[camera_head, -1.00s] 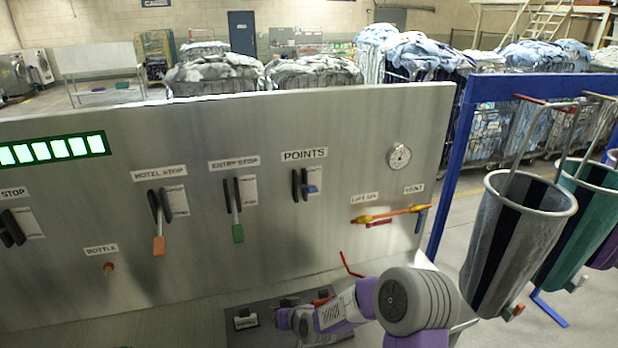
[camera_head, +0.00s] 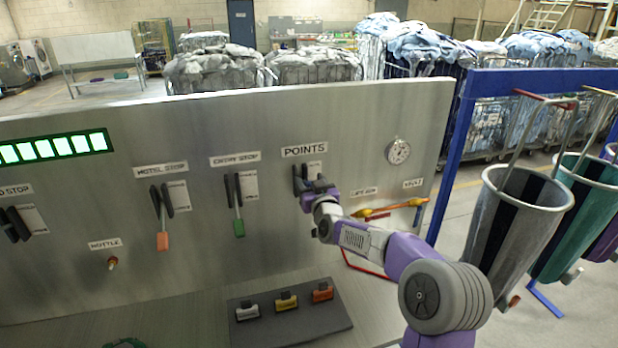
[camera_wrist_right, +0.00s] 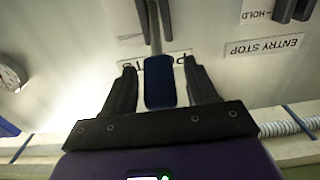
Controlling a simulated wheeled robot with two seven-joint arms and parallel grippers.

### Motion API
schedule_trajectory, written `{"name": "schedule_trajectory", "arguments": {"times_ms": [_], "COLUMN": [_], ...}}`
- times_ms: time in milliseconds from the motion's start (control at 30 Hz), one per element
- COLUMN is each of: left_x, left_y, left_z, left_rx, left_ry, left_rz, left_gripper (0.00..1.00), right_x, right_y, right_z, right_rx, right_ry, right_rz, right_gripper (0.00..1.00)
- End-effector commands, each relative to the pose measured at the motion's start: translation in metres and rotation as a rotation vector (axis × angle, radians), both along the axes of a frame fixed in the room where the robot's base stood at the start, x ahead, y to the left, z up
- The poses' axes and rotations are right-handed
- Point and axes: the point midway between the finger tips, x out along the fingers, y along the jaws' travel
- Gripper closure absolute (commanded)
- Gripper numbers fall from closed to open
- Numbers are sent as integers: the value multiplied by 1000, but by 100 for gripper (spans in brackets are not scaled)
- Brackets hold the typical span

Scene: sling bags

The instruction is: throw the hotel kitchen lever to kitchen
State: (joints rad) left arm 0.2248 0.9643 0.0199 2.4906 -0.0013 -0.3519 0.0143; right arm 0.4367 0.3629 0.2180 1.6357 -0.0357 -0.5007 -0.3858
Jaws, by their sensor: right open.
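The lever under the POINTS label has a blue handle (camera_wrist_right: 159,84), which shows between the fingers of my right gripper (camera_wrist_right: 160,72) in the wrist view. The fingers are open, one on each side, with a gap visible on both sides of the handle. In the head view my right gripper (camera_head: 314,186) is at the POINTS lever and covers its handle. The POINTS label (camera_head: 304,150) is visible above it. My left gripper is not in view.
On the panel (camera_head: 120,215), the entry stop lever (camera_head: 239,227) and hotel stop lever (camera_head: 162,240) hang to the left. A yellow-orange lever (camera_head: 390,208) is close on the right. A dark plate (camera_head: 290,335) with coloured blocks lies below. Sling bags (camera_head: 515,230) hang at right.

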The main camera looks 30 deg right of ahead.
Motion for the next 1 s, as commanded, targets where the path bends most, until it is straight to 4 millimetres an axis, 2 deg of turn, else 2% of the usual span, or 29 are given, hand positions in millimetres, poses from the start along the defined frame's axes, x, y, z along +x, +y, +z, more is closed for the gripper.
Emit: {"name": "schedule_trajectory", "arguments": {"times_ms": [200,467,833,1000], "left_x": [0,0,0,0], "left_y": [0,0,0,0], "left_z": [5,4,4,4], "left_rx": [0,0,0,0], "left_ry": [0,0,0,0], "left_rz": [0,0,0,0], "left_gripper": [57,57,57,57], "right_x": [11,12,12,12], "right_y": [-3,-3,-3,-3], "right_z": [-1,-1,-1,-1], "right_rx": [1,1,1,1], "right_ry": [2,2,1,1], "right_rz": [0,0,0,0], "right_gripper": [43,44,100,100]}}
